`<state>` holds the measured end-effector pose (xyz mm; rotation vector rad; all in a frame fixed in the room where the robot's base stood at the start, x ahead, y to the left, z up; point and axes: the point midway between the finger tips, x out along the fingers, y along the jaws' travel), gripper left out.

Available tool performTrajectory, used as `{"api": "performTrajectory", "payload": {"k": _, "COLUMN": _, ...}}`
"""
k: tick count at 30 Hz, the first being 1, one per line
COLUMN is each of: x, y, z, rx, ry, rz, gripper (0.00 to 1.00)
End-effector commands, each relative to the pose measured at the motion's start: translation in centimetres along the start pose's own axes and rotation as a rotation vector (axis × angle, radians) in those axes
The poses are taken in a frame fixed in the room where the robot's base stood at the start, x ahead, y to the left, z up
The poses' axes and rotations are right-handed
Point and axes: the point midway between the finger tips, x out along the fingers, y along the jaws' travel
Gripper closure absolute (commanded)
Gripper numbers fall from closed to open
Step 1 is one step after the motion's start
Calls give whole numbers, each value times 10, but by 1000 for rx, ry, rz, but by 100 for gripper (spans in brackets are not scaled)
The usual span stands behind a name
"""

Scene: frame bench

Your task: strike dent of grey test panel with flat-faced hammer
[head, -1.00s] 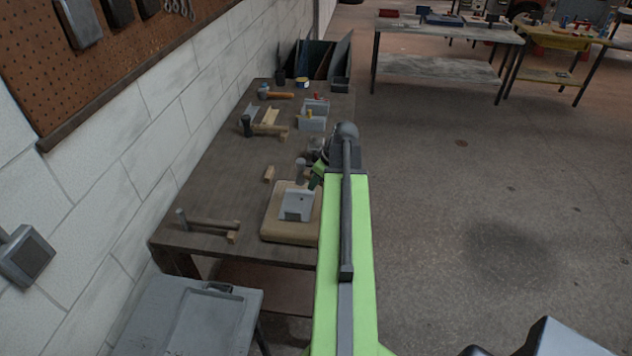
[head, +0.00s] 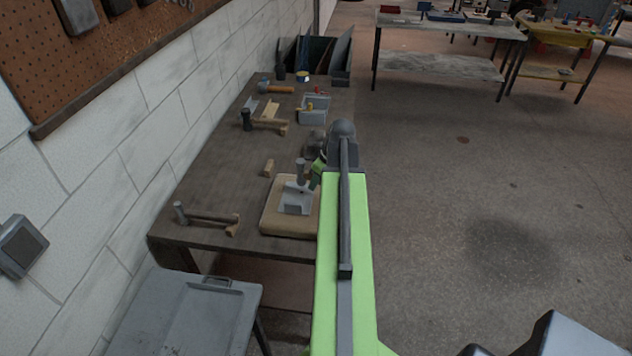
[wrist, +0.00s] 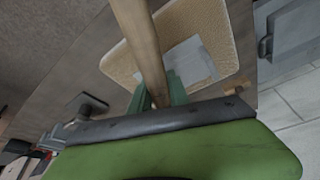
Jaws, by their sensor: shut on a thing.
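The grey test panel (head: 296,208) lies on a beige pad (head: 283,229) at the bench's near right edge. It also shows in the wrist view (wrist: 192,62), partly behind a wooden handle. My gripper (head: 317,174) is shut on the handle of a hammer, between green fingers in the wrist view (wrist: 158,98). The grey hammer head (head: 300,170) is by the panel's far edge in the head view, overlapping it in the picture. I cannot tell whether it touches. The head is out of the wrist view. I cannot make out the dent clearly.
A hammer (head: 208,218) lies at the bench's near left, and another, dark-headed hammer (head: 248,121) lies farther back. A grey cart (head: 190,310) stands in front of the bench.

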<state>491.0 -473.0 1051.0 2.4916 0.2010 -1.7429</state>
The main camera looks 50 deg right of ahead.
Motion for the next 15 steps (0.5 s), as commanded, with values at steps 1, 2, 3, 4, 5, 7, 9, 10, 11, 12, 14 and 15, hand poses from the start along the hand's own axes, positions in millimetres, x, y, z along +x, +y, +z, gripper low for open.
{"api": "performTrajectory", "payload": {"k": 1, "x": -1, "y": 0, "z": 0, "rx": 0, "ry": 1, "rz": 0, "gripper": 100}}
{"api": "performTrajectory", "payload": {"k": 2, "x": -1, "y": 0, "z": 0, "rx": 0, "ry": 1, "rz": 0, "gripper": 100}}
{"api": "performTrajectory", "payload": {"k": 3, "x": -1, "y": 0, "z": 0, "rx": 0, "ry": 1, "rz": 0, "gripper": 100}}
{"api": "performTrajectory", "payload": {"k": 4, "x": -1, "y": 0, "z": 0, "rx": 0, "ry": 1, "rz": 0, "gripper": 100}}
{"api": "performTrajectory", "payload": {"k": 5, "x": -1, "y": 0, "z": 0, "rx": 0, "ry": 1, "rz": 0, "gripper": 100}}
{"api": "performTrajectory", "payload": {"k": 7, "x": -1, "y": 0, "z": 0, "rx": 0, "ry": 1, "rz": 0, "gripper": 100}}
{"api": "performTrajectory", "payload": {"k": 9, "x": -1, "y": 0, "z": 0, "rx": 0, "ry": 1, "rz": 0, "gripper": 100}}
{"api": "performTrajectory", "payload": {"k": 10, "x": -1, "y": 0, "z": 0, "rx": 0, "ry": 1, "rz": 0, "gripper": 100}}
{"api": "performTrajectory", "payload": {"k": 11, "x": 0, "y": 0, "z": 0, "rx": 0, "ry": 1, "rz": 0, "gripper": 100}}
{"api": "performTrajectory", "payload": {"k": 12, "x": 2, "y": 0, "z": 0, "rx": 0, "ry": 1, "rz": 0, "gripper": 100}}
{"api": "performTrajectory", "payload": {"k": 14, "x": 10, "y": 0, "z": 3, "rx": 0, "ry": 1, "rz": 0, "gripper": 100}}
{"api": "performTrajectory", "payload": {"k": 15, "x": 18, "y": 0, "z": 6, "rx": 0, "ry": 1, "rz": 0, "gripper": 100}}
